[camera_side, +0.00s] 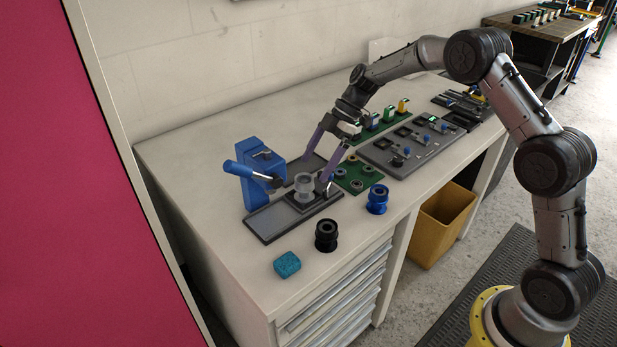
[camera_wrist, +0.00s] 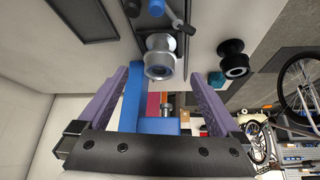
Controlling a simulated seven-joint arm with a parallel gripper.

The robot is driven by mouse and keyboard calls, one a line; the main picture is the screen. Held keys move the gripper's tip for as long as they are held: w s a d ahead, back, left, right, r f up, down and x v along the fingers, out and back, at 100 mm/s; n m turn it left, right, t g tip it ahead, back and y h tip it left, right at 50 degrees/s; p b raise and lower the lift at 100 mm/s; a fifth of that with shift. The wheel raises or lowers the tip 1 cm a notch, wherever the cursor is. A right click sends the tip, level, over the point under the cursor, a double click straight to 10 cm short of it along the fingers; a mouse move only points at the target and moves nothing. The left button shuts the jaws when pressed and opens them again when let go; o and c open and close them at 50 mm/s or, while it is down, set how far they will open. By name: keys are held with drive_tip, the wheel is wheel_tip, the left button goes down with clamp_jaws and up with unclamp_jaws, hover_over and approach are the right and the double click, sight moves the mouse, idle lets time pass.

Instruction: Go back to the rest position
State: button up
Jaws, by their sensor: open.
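My gripper (camera_side: 319,160) is open, its two purple fingers spread wide above the workbench (camera_side: 190,170). In the wrist view my gripper (camera_wrist: 161,80) has nothing between its fingertips. A clear-grey spool-shaped part (camera_side: 304,186) sits on a dark fixture plate (camera_side: 283,213) below and near the fingers. The same part (camera_wrist: 159,58) shows ahead of the fingers in the wrist view. A blue press-like device (camera_side: 256,172) with a lever stands just left of it.
A black spool (camera_side: 326,235), a blue spool (camera_side: 377,199) and a teal block (camera_side: 287,264) stand along the bench's front. A green board (camera_side: 357,176) and grey panels (camera_side: 412,143) lie to the right. A yellow bin (camera_side: 441,223) stands below. Air above the bench is open.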

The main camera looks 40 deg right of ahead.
wheel_tip(320, 180, up, 12)
drive_tip(key=s+d+f, duration=0.1)
drive_tip(key=d, duration=0.1)
drive_tip(key=s+a+r+t+h, duration=0.1)
drive_tip(key=s+a+r, duration=0.2)
drive_tip(key=s+r, duration=0.4)
drive_tip(key=s+a+r+t+h, duration=0.1)
drive_tip(key=s+a+r, duration=0.2)
drive_tip(key=s+r, duration=0.4)
drive_tip(key=s+f+m+t+h, duration=0.25)
drive_tip(key=s+m, duration=0.35)
drive_tip(key=s, duration=1)
drive_tip(key=s+d+f+m+h, duration=0.1)
drive_tip(key=s+d+f+m, duration=0.3)
drive_tip(key=f+m, duration=0.4)
drive_tip(key=shift+s+d+m+h, duration=0.15)
drive_tip(key=shift+s+m+h, duration=0.2)
drive_tip(key=shift+s+m, duration=0.45)
